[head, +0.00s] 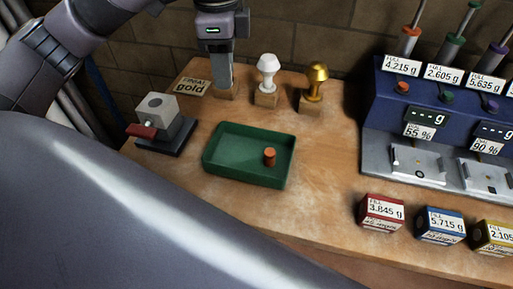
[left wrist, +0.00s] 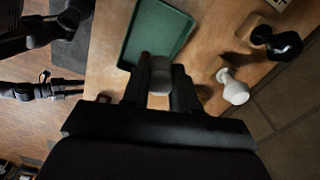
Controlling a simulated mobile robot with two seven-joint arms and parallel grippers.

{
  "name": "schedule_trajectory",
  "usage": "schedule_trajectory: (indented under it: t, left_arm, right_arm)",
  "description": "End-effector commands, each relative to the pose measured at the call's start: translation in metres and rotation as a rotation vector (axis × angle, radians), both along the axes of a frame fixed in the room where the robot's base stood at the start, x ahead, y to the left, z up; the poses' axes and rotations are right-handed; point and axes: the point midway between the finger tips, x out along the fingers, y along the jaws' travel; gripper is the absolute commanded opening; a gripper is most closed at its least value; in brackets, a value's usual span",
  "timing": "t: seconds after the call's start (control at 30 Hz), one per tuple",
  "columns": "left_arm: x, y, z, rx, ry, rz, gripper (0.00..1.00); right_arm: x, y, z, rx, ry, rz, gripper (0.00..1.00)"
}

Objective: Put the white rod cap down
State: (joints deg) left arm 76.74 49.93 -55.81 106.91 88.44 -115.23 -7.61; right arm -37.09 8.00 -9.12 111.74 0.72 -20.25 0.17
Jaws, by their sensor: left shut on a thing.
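My left gripper (head: 223,88) points straight down at the back of the bench. In the left wrist view its two fingers are shut on a pale grey rounded piece (left wrist: 160,76), whose true colour is unclear in shadow. A dark jointed part (left wrist: 40,91), perhaps my right gripper, shows at the wrist view's left.
A gold cap (head: 316,78) stands on a block further right. A "gold" sign (head: 191,87) lies left of the gripper. In front are a green tray (head: 218,178) with an orange cylinder (head: 270,156) and a small vise (head: 158,118). A blue dispenser (head: 376,112) stands right.

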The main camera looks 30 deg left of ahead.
Motion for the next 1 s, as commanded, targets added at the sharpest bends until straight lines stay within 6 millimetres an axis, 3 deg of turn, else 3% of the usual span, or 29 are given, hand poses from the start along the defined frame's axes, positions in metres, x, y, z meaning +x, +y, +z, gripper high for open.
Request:
schedule_trajectory:
  t: [0.5,0.73,0.87,1.0]
  left_arm:
    - [0.000,0.002,-0.002,0.000,-0.001,-0.668,0.00]
    - [0.000,0.002,-0.002,-0.002,0.001,-0.830,0.00]
    - [-0.001,0.002,-0.019,-0.005,0.005,-0.852,0.00]
    - [-0.001,0.001,-0.053,-0.005,0.006,-0.851,0.00]
  right_arm:
    - [-0.003,0.000,-0.030,0.000,0.006,0.000,0.52]
    - [-0.003,0.000,-0.035,0.000,0.006,0.000,0.52]
    - [-0.002,0.000,-0.044,0.000,0.006,0.000,0.52]
    - [-0.002,0.000,-0.058,0.000,0.005,0.000,0.52]
